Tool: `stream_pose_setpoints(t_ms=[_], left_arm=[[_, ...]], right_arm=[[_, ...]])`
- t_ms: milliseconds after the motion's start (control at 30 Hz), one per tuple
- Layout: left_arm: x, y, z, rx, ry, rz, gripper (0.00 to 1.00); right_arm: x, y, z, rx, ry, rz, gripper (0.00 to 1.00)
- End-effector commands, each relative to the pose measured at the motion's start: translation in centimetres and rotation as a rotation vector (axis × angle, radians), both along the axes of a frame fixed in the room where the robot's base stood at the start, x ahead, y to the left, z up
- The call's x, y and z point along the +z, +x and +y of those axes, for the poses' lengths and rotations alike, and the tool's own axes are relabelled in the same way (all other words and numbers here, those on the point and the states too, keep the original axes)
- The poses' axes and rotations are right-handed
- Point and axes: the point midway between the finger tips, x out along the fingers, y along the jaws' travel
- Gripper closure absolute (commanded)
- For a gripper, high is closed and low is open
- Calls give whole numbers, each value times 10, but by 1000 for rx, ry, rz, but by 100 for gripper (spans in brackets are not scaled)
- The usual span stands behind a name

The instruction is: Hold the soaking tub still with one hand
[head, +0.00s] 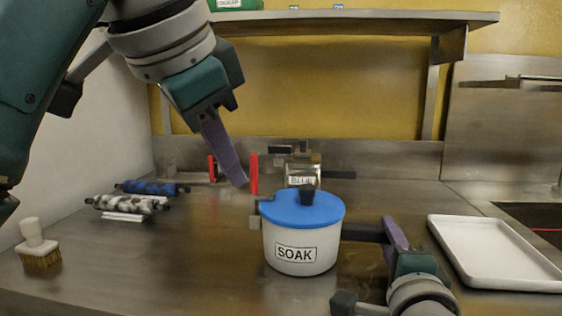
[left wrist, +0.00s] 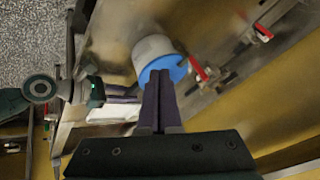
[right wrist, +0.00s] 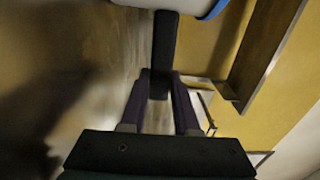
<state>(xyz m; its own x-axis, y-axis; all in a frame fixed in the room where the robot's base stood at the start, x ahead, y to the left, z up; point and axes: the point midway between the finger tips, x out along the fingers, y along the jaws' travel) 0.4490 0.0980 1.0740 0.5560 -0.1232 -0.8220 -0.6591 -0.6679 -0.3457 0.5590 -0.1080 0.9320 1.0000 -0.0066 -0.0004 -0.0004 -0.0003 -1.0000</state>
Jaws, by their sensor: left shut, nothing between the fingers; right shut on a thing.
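The soaking tub (head: 298,254) is white with a SOAK label and stands upright on the steel counter. Its blue lid (head: 290,212) with a black knob is on. A dark handle (head: 362,232) sticks out from its right side. My right gripper (head: 388,232) is shut on this handle, which runs between the fingers in the right wrist view (right wrist: 163,60). My left gripper (head: 241,183) is shut and empty, its tips pointing down, appearing just left of the lid. The tub also shows beyond the left fingertips in the left wrist view (left wrist: 150,48).
A blue roller (head: 150,187), a mottled roller (head: 125,203) and a brush (head: 38,252) lie left. A white tray (head: 490,255) is at right. A shelf (head: 350,17) overhangs the back.

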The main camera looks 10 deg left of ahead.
Motion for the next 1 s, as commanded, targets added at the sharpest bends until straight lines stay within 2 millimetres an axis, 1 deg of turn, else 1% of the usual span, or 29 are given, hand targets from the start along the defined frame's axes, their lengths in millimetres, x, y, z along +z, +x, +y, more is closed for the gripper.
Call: stream_pose_setpoints(t_ms=[33,133,233,367,633,733,867,1000], left_arm=[[16,6,-3,-20,17,-20,100],[36,11,-6,-53,46,-40,100],[47,13,-8,-71,63,-51,100],[51,14,-8,-77,70,-54,100],[50,14,-8,-76,69,-54,100],[46,17,-9,-75,66,-52,100],[32,26,-12,-76,64,-49,100],[8,43,-13,-75,69,-47,100]], right_arm=[[-1,0,0,0,0,1,100],[-1,0,0,0,0,1,100],[-1,0,0,0,0,1,100],[-1,0,0,0,0,1,100],[0,0,0,0,0,1,100],[0,0,0,0,0,1,100],[0,0,0,0,0,1,100],[0,0,0,0,0,1,100]])
